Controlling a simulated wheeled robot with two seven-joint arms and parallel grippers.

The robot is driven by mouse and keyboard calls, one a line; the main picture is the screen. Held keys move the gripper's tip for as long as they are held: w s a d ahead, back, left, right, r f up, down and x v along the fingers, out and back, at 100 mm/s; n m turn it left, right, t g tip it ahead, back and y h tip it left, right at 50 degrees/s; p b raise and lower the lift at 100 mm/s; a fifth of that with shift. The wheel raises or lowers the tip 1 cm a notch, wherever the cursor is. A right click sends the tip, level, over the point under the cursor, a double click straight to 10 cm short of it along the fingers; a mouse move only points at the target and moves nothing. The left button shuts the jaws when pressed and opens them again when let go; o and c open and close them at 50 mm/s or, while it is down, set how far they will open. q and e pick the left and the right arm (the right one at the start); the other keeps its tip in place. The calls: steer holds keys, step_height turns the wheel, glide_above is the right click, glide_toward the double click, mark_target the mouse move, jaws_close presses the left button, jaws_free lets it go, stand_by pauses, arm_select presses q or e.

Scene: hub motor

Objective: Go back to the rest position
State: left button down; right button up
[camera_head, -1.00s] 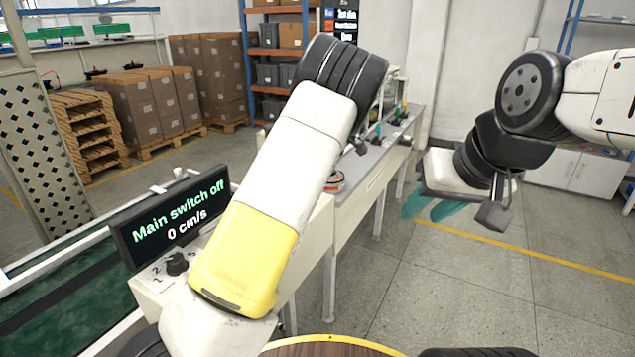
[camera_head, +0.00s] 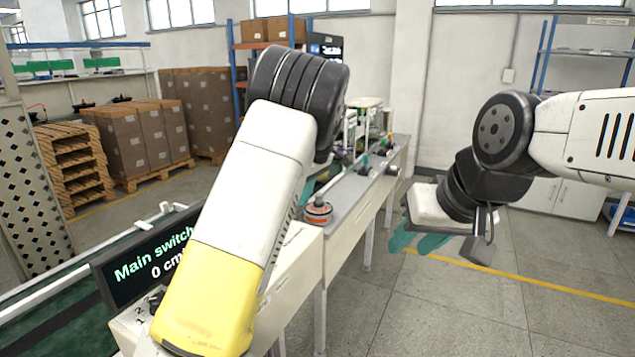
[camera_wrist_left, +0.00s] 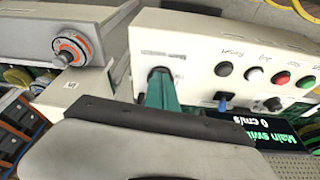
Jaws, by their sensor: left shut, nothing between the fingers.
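My left arm reaches in across the centre of the head view and hides most of its gripper. In the left wrist view my left gripper (camera_wrist_left: 161,92) shows teal fingers closed together with nothing between them. They show in front of a white control panel (camera_wrist_left: 190,42), close to a black round knob on it; I cannot tell whether they touch. My right gripper (camera_head: 418,243) hangs at the right of the head view, over bare floor. Its teal fingers look a little apart and hold nothing.
A display (camera_head: 140,265) reading "Main switch" stands beside a green conveyor (camera_head: 60,322) at lower left. An orange-and-grey round part (camera_head: 318,211) sits on the long grey bench (camera_head: 352,196). Stacked boxes (camera_head: 130,145) and pallets (camera_head: 72,168) stand behind. Floor at right is clear.

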arm_select(q)
steer(key=s+a+r+m+t+h, duration=0.1)
steer(key=s+a+r+m+h, duration=0.3)
steer(key=s, duration=0.4)
steer(key=s+a+r+m+h, duration=0.1)
steer(key=s+a+r, duration=0.4)
steer(key=s, duration=0.4)
steer(key=s+m+t, duration=0.3)
steer(key=s+m, duration=0.4)
steer(key=s, duration=1.1)
steer(key=shift+s+r, duration=0.15)
steer(key=shift+s, duration=0.2)
steer(key=shift+a, duration=0.2)
